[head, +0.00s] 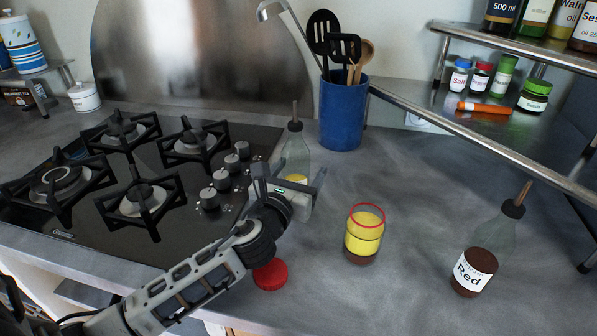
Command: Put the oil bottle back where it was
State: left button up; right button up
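The oil bottle (297,156) is clear glass with a dark cap and thin spout, and yellow shows low in it. It stands upright on the counter, right of the stove and in front of the blue utensil pot. My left gripper (291,178) is at its lower part. Its fingers look spread, one to each side of the bottle, and I see no clear contact. The gripper hides part of the bottle's lower body. My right gripper is not in view.
A red-rimmed glass jar (364,235) with yellow contents and a red lid (270,275) are near the front. A bottle labelled Red (475,271) stands right. The blue pot (343,112) and metal shelf (470,118) are behind. Bare counter (415,195) lies between jar and shelf.

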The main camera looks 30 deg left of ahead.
pick_arm(q)
jog(key=shift+r, duration=0.25)
jog(key=s, duration=0.7)
jog(key=s+d+b, duration=0.1)
jog(key=s, duration=0.3)
jog(key=shift+s+f, duration=0.15)
jog(key=shift+s, duration=0.35)
jog(key=shift+d, duration=0.1)
